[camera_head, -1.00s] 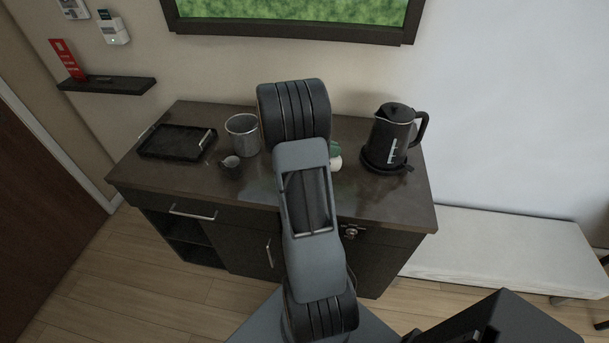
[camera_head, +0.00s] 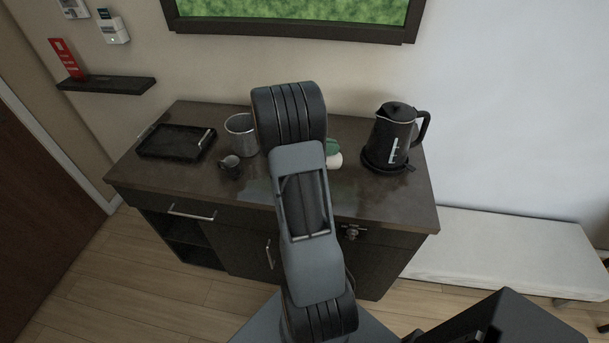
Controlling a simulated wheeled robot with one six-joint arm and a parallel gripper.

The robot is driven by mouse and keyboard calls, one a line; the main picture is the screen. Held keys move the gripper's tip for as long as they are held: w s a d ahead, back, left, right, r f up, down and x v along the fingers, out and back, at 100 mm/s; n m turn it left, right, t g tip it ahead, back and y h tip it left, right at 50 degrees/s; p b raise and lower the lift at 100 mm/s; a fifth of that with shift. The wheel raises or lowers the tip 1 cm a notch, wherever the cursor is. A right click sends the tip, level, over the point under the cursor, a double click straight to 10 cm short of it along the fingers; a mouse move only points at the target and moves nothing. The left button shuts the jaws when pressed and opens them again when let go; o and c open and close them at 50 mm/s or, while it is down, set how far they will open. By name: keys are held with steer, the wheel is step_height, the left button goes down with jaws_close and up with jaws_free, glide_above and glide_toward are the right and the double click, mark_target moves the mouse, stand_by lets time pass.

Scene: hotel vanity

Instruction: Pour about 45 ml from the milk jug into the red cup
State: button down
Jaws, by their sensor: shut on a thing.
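My gripper is not in view; my own arm covers the middle of the counter and hides its end and whatever it holds. A small dark grey jug-like vessel (camera_head: 231,170) shows on or just above the counter, left of my arm and in front of the metal bucket. It looks close to upright; I cannot tell whether it is the milk jug or whether it touches the counter. No red cup is visible; the area behind my arm is hidden. A white and green item (camera_head: 334,161) shows partly at the right edge of my arm.
The dark counter (camera_head: 385,195) holds a black tray (camera_head: 176,154) at the left, a grey metal bucket (camera_head: 241,146) behind the small vessel, and a black kettle (camera_head: 393,136) on its base at the right. Free counter lies at the front left and front right.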

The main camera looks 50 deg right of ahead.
steer(key=shift+w+a+r+g+h+b, duration=0.25)
steer(key=shift+w+a+h, duration=0.1)
steer(key=shift+a+h, duration=0.1)
steer(key=shift+w+a+r+g+h+b, duration=0.25)
steer(key=shift+w+a+h, duration=0.1)
steer(key=shift+a, duration=0.1)
stand_by(0.4)
